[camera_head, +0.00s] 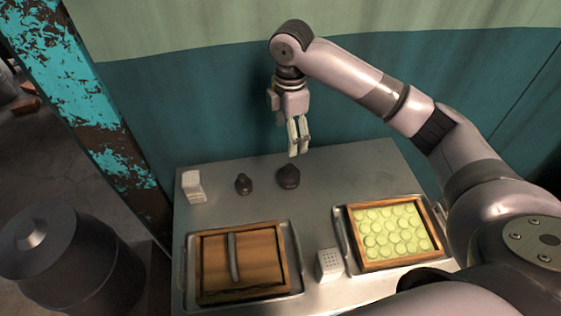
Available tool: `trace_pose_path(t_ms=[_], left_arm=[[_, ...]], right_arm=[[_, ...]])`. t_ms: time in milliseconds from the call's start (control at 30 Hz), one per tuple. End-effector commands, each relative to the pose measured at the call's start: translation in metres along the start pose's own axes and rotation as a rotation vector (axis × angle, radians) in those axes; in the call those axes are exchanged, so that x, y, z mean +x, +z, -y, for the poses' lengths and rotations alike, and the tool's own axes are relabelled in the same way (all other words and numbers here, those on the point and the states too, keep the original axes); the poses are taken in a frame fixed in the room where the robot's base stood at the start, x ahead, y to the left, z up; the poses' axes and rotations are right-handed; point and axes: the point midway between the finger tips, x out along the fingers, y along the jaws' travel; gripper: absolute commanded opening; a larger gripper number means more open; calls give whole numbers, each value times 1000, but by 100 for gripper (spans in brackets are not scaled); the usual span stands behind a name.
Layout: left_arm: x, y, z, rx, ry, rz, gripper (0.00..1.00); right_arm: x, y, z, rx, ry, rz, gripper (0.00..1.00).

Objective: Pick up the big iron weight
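The big iron weight (289,177) is a dark, rounded, knobbed piece standing on the metal table near its back edge. A smaller dark iron weight (243,184) stands to its left, apart from it. My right gripper (298,150) hangs fingers-down in the air over the big weight, apparently just above or behind it. Its pale fingers look close together from this angle, and I cannot tell whether they are open. Nothing shows between them. My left gripper is not in view.
A white block (193,186) stands at the table's back left. A wooden box (243,262) on a metal tray sits front left. A tray of pale green rounds (394,232) sits right, with a white perforated block (330,265) between. Bare metal (345,172) lies right of the big weight.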

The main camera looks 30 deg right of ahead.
Motion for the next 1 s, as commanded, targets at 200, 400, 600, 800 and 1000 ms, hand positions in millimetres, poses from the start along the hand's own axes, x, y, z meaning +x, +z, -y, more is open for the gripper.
trace_pose_path(t_ms=[200,400,600,800,1000], left_arm=[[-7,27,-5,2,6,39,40],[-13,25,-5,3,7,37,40],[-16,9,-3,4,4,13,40],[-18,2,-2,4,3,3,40],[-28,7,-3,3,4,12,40]], right_arm=[[37,1,2,-1,-8,3,75],[80,1,2,0,-7,2,75],[112,0,1,0,-3,1,75],[124,1,0,-1,-3,1,75],[152,6,0,0,-5,3,75]])
